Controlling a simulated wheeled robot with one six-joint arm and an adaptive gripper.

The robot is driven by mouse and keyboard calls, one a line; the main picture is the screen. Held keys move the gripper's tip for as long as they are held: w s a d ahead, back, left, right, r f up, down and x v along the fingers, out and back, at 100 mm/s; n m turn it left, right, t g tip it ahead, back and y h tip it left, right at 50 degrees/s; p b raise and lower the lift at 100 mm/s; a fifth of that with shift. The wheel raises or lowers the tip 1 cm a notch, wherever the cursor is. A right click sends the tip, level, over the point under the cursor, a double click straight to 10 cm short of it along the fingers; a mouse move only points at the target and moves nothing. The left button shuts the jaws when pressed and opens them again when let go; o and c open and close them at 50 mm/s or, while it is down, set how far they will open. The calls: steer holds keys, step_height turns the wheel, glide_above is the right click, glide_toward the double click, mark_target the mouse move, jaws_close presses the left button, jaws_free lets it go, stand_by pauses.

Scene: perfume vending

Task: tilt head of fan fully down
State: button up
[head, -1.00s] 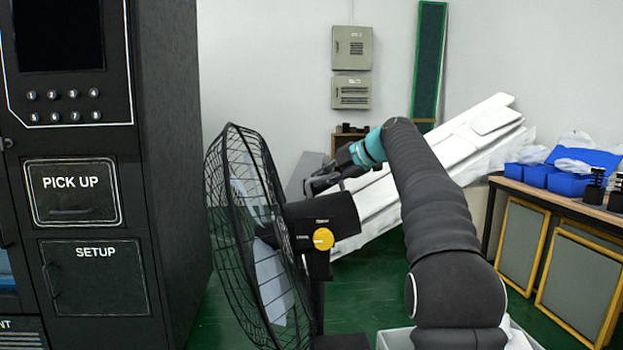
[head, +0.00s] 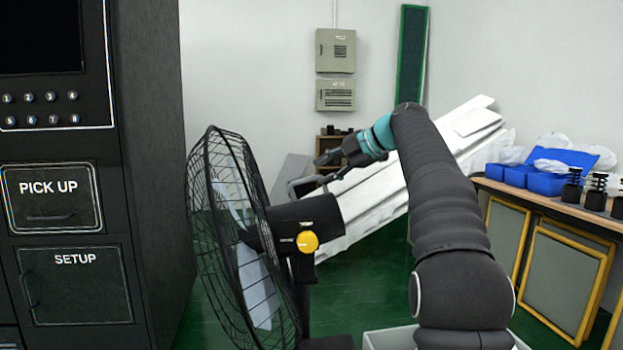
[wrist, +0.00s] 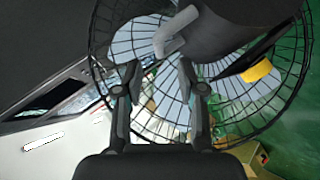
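The black fan stands in the middle of the head view. Its wire cage (head: 243,235) faces left, with its top leaning left and its rear motor housing (head: 308,212) sloping up to the right. A yellow knob (head: 307,242) sits below the housing. A grey bent handle (wrist: 175,38) rises from the housing; it also shows in the head view (head: 298,186). My gripper (head: 322,170) is above and behind the housing, apart from it. In the wrist view my gripper (wrist: 159,75) is open and empty, fingers spread, with the handle ahead of the fingertips.
A black vending machine (head: 150,200) stands left of the fan. A table (head: 545,198) with blue bins and black parts is at the right. A long white object (head: 400,205) leans behind my arm. Green floor (head: 370,280) is free behind the fan.

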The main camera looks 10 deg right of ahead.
steer(key=v, duration=0.5)
steer(key=s+a+f+m+g+h, duration=0.1)
steer(key=s+a+f+m+h, duration=0.1)
steer(key=s+a+f+m, duration=0.45)
steer(key=s+a+f+m+h, duration=0.1)
steer(key=s+f+m+h, duration=0.25)
steer(key=s+m, duration=0.65)
steer(key=s+f+m+g+h, duration=0.1)
steer(key=s+f+m+h, duration=0.2)
steer(key=s+f, duration=1.9)
steer(key=s+m, duration=0.2)
steer(key=m, duration=0.2)
steer(key=shift+f, duration=0.35)
